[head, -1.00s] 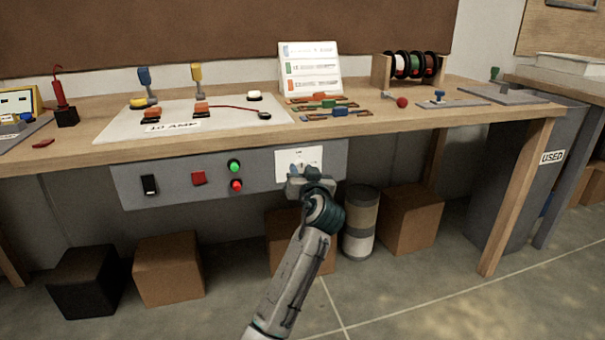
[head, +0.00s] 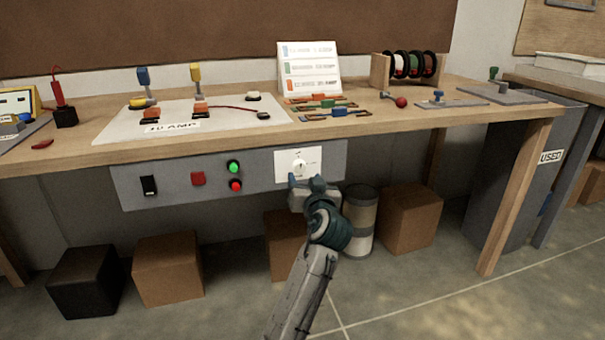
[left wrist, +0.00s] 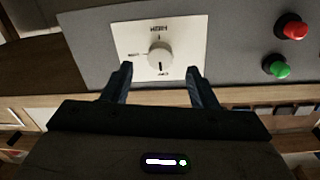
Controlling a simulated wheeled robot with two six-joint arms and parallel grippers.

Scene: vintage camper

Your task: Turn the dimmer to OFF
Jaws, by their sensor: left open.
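The dimmer is a round white knob (head: 299,168) on a white plate (head: 283,176), at the right part of the grey panel under the bench top. In the left wrist view the knob (left wrist: 160,55) appears upside down, with a dark pointer mark aimed at the small label on the plate edge nearest my gripper, which seems to read OFF. The opposite label seems to read HIGH. My left gripper (head: 306,183) is open and empty, just below and in front of the knob. Its fingertips look apart from the knob. My right gripper is out of view.
The bench front edge (head: 220,141) runs just above. A drum (head: 359,225) and boxes stand below.

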